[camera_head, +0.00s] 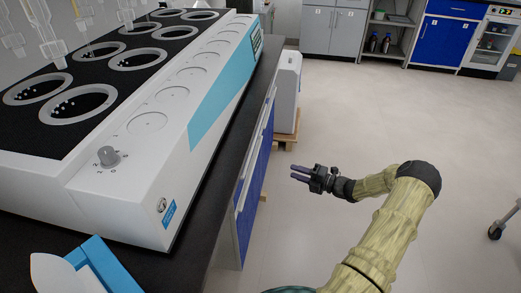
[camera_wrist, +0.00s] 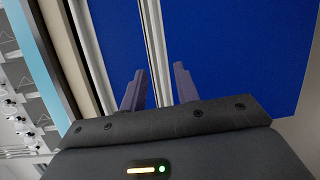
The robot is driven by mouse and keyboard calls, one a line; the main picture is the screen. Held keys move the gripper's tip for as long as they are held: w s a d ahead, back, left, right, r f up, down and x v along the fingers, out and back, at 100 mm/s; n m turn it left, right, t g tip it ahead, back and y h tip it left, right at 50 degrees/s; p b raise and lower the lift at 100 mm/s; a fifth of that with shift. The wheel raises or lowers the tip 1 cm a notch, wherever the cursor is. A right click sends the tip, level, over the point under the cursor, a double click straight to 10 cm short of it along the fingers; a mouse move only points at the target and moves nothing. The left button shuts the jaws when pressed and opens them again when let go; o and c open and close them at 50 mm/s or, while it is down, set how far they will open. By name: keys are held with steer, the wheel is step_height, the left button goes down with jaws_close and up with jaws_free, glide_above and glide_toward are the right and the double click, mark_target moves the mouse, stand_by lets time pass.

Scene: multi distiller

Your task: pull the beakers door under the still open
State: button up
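The multi-place still (camera_head: 205,90) stands on a dark bench top at the left in the head view. I cannot read which door is the beakers door.
A white box-shaped unit (camera_head: 287,90) on a wooden pallet stands beyond the bench end. The floor (camera_head: 350,115) right of the bench is mostly clear. A wheeled stand leg (camera_head: 505,220) is at the right edge. Grey and blue cabinets (camera_head: 440,42) line the back.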

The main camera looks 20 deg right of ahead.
steer(key=shift+d+m+t+h, duration=0.55)
steer(key=shift+d+m, duration=0.35)
steer(key=shift+d, duration=0.3)
steer(key=shift+w+a+f, duration=0.1)
steer(key=shift+w, duration=0.05)
steer(key=b+x, duration=0.5)
steer(key=x, duration=1.2)
steer(key=shift+a+r, duration=0.15)
steer(key=shift+r, duration=0.05)
steer(key=shift+w, duration=0.1)
jaws_close()
